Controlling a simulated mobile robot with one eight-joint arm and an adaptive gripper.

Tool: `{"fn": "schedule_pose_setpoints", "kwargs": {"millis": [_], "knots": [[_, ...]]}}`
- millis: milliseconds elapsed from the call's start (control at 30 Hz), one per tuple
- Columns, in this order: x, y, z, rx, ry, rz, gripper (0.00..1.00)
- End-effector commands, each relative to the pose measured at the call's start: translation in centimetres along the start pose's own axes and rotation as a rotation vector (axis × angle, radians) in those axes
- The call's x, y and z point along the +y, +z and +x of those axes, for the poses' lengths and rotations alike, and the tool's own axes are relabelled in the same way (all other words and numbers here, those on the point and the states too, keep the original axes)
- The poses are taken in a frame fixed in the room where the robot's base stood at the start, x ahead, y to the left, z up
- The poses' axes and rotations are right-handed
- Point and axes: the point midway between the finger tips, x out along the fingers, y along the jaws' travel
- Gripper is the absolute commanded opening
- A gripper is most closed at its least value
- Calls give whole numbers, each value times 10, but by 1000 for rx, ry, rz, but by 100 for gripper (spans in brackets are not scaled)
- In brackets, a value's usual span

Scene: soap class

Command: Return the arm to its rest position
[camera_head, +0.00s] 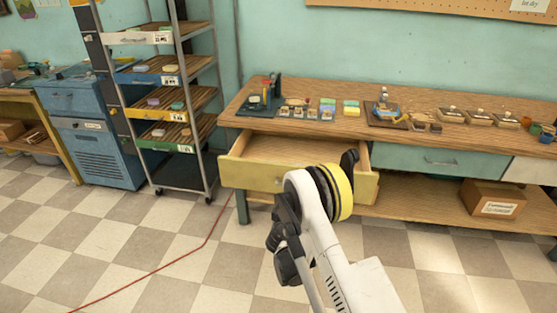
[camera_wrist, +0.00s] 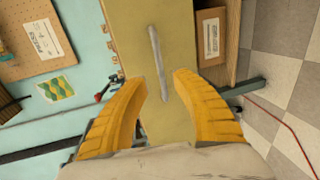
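My arm (camera_head: 325,225) reaches forward from the bottom of the head view toward the workbench, bent at a yellow-banded joint. My gripper (camera_wrist: 161,78) shows in the wrist view with two orange ribbed fingers spread apart and nothing held between them. It faces the pale yellow front of a drawer (camera_wrist: 150,25) with a grey bar handle (camera_wrist: 157,60). The handle lines up with the gap between the fingertips; I cannot tell how far away it is. In the head view the drawer (camera_head: 245,174) stands pulled out and looks empty.
The workbench (camera_head: 240,100) carries soap bars, trays and small tools. A cardboard box (camera_head: 492,198) sits on its lower shelf. A wheeled rack (camera_head: 207,120) and a blue cabinet (camera_head: 90,150) stand left. A red cable (camera_head: 160,267) crosses the open checkered floor.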

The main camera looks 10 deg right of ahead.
Motion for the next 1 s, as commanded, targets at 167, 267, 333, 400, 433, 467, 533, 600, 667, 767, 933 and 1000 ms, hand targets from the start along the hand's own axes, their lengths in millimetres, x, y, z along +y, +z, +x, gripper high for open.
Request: {"fn": "schedule_pose_setpoints", "kwargs": {"millis": [167,267,333,400,433,467,533,600,667,767,933,1000], "knots": [[17,3,0,-8,-16,30,32],[48,11,-3,-28,-50,95,32],[78,20,-10,-45,-85,163,32],[107,30,-21,-65,-124,236,32],[119,34,-26,-74,-141,268,32],[130,40,-33,-83,-158,300,32],[155,52,-50,-103,-197,373,32],[177,63,-70,-123,-237,446,32],[193,74,-90,-141,-271,508,32],[214,92,-127,-170,-329,610,32],[235,120,-199,-217,-428,783,32],[237,131,-231,-237,-470,852,32]]}}
